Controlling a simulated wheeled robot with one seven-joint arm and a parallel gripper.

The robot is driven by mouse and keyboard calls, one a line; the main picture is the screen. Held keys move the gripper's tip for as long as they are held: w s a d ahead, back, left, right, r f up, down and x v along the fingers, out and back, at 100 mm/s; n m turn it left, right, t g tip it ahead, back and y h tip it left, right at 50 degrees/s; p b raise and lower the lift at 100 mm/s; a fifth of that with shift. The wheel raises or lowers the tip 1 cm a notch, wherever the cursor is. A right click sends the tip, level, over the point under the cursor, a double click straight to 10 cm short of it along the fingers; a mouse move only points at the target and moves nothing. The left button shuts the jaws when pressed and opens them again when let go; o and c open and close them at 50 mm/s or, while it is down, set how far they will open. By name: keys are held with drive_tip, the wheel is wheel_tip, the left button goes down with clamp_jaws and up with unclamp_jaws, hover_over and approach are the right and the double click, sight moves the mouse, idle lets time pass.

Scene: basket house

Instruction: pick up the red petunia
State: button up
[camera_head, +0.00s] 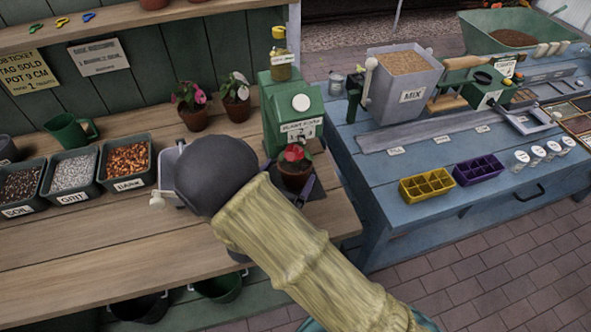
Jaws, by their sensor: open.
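The red petunia (294,154) stands upright in a brown pot (296,177) near the right end of the wooden bench, just in front of the green plant machine (292,122). My arm reaches in from the bottom right and covers part of the bench in front of the pot. My gripper (290,190) is at the pot, with a dark finger showing at its right side and part of another at its left. The fingers are open. Whether they touch the pot cannot be told, as my wrist hides its lower left.
Two more potted flowers, a pink one (191,107) and a white one (236,98), stand behind. Bins of soil (21,188), grit (69,176) and bark (126,163) line the bench at left. A blue table (400,190) stands at right across a narrow gap.

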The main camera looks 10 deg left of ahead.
sight(295, 165)
drive_tip(key=w, duration=0.2)
drive_tip(key=w+d+p, duration=0.1)
drive_tip(key=w, duration=0.1)
drive_tip(key=shift+w+d, duration=0.1)
drive_tip(key=shift+w, duration=0.2)
drive_tip(key=shift+s+r, duration=0.1)
drive_tip(key=shift+s, duration=0.15)
drive_tip(key=c, duration=1)
drive_tip(key=shift+w+r, duration=0.1)
drive_tip(key=shift+r, duration=0.55)
wheel_tip(295, 165, up, 2)
drive_tip(key=shift+b, duration=0.3)
drive_tip(key=s+a+b, duration=0.1)
drive_tip(key=s, duration=0.5)
drive_tip(key=s+a, duration=0.1)
drive_tip(key=s, duration=0.5)
drive_tip(key=s+a+b, duration=0.1)
drive_tip(key=s, duration=0.4)
drive_tip(key=shift+s+a+r+b, duration=0.1)
drive_tip(key=shift+s+a+b, duration=0.15)
drive_tip(key=shift+s+b, duration=0.15)
